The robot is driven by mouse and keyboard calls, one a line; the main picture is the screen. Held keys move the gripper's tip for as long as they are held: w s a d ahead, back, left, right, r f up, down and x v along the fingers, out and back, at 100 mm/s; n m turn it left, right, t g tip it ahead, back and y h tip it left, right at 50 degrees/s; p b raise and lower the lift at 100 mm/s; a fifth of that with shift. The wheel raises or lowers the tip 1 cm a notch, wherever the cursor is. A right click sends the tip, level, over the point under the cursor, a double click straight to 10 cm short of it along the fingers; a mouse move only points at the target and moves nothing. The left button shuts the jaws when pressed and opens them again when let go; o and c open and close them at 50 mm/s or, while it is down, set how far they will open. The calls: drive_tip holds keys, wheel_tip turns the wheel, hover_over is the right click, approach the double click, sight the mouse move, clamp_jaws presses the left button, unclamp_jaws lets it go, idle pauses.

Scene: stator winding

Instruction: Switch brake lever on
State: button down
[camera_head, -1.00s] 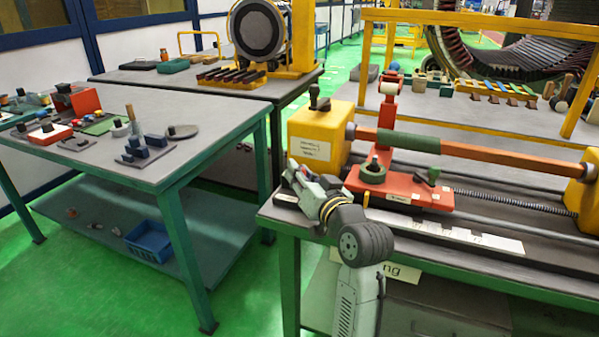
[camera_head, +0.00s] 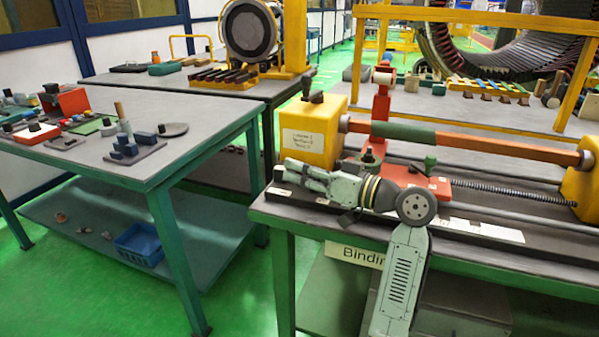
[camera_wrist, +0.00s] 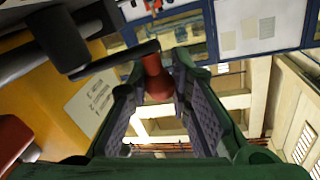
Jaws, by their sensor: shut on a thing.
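The brake lever shows in the wrist view as a dark rod (camera_wrist: 115,58) with a red tapered knob (camera_wrist: 156,77) at its end. My gripper (camera_wrist: 155,92) has its two green-edged fingers on either side of the red knob, closed on it. In the head view my gripper (camera_head: 285,174) is at the front left corner of the winding bench, just in front of the yellow headstock (camera_head: 318,135). The lever itself is hard to make out there, partly hidden by my gripper and small.
The orange-red carriage (camera_head: 425,183) stands right of the headstock, with a wrapped bar (camera_head: 480,142) above it. A dark knob (camera_head: 312,84) tops the headstock. A grey worktable (camera_head: 200,108) with small parts stands left. The green floor between the tables is free.

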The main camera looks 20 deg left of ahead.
idle(0.3)
drive_tip(key=c, duration=1.5)
unclamp_jaws()
drive_tip(key=shift+o, duration=0.2)
drive_tip(key=shift+d, duration=0.15)
drive_tip(key=v, duration=1.1)
drive_tip(key=shift+s+d, duration=0.15)
drive_tip(key=shift+d, duration=0.2)
